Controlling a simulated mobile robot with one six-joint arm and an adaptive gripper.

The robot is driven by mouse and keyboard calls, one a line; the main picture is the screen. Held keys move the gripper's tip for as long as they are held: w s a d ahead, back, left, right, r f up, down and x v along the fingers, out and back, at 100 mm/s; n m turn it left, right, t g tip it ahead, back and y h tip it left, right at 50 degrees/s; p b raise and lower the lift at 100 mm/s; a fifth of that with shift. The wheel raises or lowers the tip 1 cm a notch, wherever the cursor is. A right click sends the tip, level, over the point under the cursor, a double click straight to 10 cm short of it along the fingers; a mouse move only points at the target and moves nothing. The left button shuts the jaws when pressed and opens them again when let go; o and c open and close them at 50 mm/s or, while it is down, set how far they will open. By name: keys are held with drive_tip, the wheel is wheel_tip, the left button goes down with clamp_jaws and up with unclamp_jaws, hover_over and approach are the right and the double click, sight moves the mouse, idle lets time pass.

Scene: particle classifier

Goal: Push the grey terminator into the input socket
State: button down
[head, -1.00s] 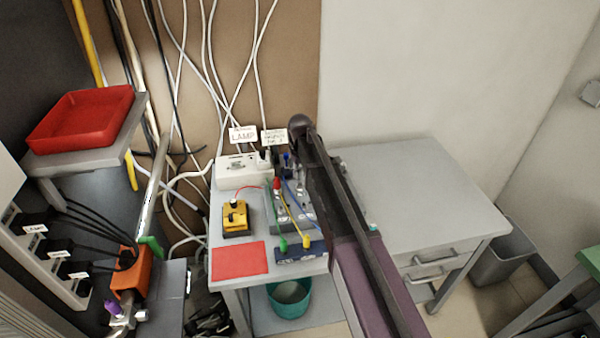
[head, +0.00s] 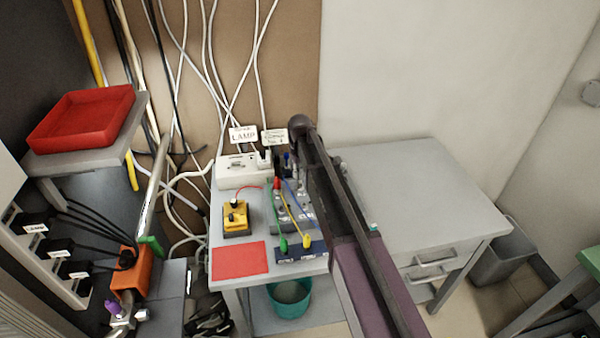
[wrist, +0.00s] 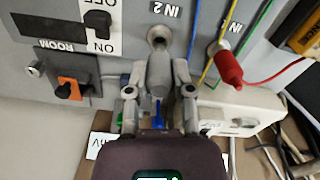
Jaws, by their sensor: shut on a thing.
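In the wrist view my gripper (wrist: 160,82) is shut on the grey terminator (wrist: 159,70), a small grey cylinder between the two fingers. Its front end points at the round grey socket (wrist: 158,36) marked IN 2 on the grey panel (wrist: 190,14). The terminator's end is at or very close to the socket's rim; I cannot tell how far in it sits. In the head view my arm covers the gripper and the terminator.
A red plug (wrist: 228,68) with a cable sits right of the terminator, close to the right finger. A black switch (wrist: 97,20) and an orange switch (wrist: 70,88) are on the left. A white power strip (head: 240,171) stands behind the panel.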

sight(300, 169)
drive_tip(key=shift+f+b, duration=1.45)
drive_tip(key=shift+b, duration=0.05)
drive_tip(key=shift+c, duration=2.1)
unclamp_jaws()
drive_tip(key=shift+r, duration=0.1)
wheel_tip(300, 169, up, 8)
drive_tip(key=p, duration=0.9)
drive_tip(key=shift+r, duration=0.25)
drive_tip(key=s+d+m, duration=0.6)
drive_tip(key=s+d, duration=1.8)
drive_tip(key=s, duration=0.2)
